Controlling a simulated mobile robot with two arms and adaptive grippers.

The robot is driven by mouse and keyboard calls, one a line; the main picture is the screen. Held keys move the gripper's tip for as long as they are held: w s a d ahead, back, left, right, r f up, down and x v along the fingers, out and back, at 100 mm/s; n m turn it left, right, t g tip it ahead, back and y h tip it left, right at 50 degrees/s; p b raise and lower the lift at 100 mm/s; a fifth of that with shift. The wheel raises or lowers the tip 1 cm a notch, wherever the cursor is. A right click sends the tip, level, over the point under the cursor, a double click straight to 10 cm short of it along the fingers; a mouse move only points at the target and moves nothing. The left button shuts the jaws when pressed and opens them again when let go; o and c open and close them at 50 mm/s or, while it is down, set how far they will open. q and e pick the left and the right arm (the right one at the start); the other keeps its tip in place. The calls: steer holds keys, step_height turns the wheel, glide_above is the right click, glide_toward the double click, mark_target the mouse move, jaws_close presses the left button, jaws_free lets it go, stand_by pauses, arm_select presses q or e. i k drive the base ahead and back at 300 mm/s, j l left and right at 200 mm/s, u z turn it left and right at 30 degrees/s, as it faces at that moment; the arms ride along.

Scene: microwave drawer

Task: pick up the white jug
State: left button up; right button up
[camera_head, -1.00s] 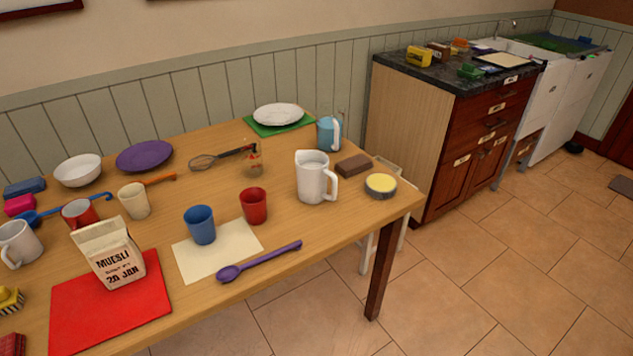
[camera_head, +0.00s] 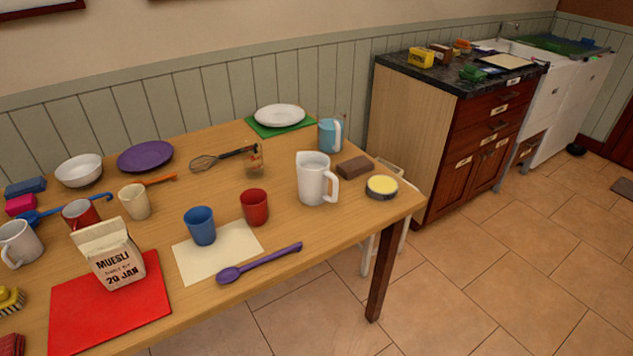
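The white jug (camera_head: 313,180) stands upright near the right end of the wooden table (camera_head: 330,234), with its handle toward the right. It is wide and open at the top. A red cup stands to its left, and a brown block and a round yellow-topped tin are close on its right. Neither of my grippers shows in the head view.
Close to the jug are the red cup (camera_head: 255,207), the brown block (camera_head: 354,167), the yellow-topped tin (camera_head: 382,187) and a blue jug (camera_head: 330,134) behind. A purple spoon (camera_head: 262,262) lies near the front edge. Floor (camera_head: 480,280) right of the table is clear.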

mark_target(314, 174)
steer(key=i+l+u, duration=0.3)
steer(key=i+l, duration=0.15)
steer(key=i+l+u, duration=0.15)
steer(key=l, duration=0.3)
steer(key=i+l+u, duration=0.15)
steer(key=l, duration=0.2)
steer(key=i+l+u, duration=0.15)
steer(key=l, duration=0.2)
steer(key=i+l+u, duration=0.15)
steer(key=l, duration=0.25)
steer(key=i, duration=0.05)
